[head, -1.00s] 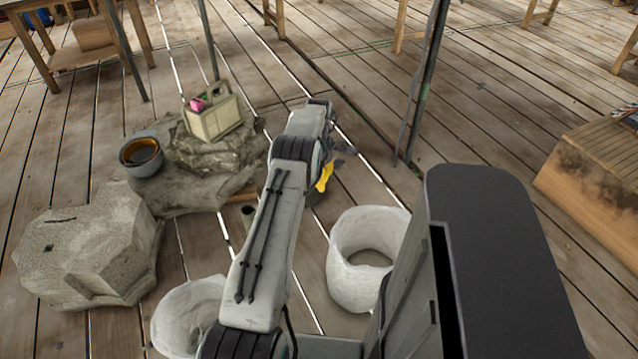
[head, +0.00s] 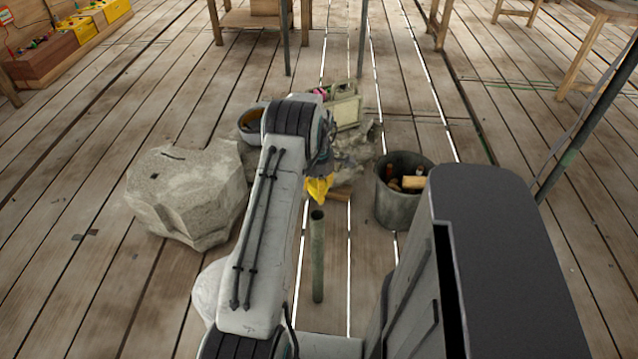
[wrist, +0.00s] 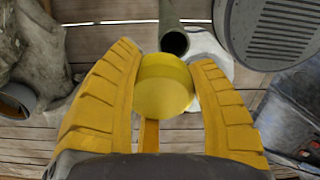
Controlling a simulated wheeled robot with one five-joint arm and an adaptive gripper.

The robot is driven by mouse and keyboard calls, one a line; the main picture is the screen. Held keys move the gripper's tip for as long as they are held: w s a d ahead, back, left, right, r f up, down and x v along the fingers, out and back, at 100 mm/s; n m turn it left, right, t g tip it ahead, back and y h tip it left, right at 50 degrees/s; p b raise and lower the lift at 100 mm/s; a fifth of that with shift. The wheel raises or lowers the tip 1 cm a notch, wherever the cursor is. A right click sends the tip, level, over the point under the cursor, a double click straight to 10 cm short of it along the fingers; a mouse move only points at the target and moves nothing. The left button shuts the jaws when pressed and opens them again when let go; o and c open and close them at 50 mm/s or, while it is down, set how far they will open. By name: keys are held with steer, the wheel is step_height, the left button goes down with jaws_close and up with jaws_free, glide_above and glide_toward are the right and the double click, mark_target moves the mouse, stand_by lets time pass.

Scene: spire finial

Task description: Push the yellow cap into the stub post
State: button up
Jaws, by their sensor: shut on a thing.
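My gripper (head: 318,186) is shut on the yellow cap (wrist: 164,88), a short round piece held between its two yellow fingers in the wrist view. In the head view the cap cannot be told apart from the yellow fingers. The stub post (head: 317,262) is a thin grey-green upright tube with an open top. In the head view my gripper appears just above the post's top. In the wrist view the post (wrist: 171,18) shows just beyond the cap, its dark open end close to the cap's far edge. Whether they touch cannot be told.
A big pale stone block (head: 190,195) stands left of my arm. A grey bucket (head: 400,210) with pieces in it stands to the right. A beige box (head: 345,110) sits on rocks behind my gripper.

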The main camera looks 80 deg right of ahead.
mark_target(317, 212)
steer(key=shift+a, duration=1.05)
steer(key=shift+f+b, duration=0.2)
steer(key=shift+b, duration=0.1)
steer(key=shift+f+b, duration=3.2)
steer(key=shift+f, duration=0.85)
steer(key=shift+f, duration=0.1)
steer(key=o, duration=1.4)
steer(key=shift+r+p, duration=2.45)
steer(key=shift+r, duration=2.1)
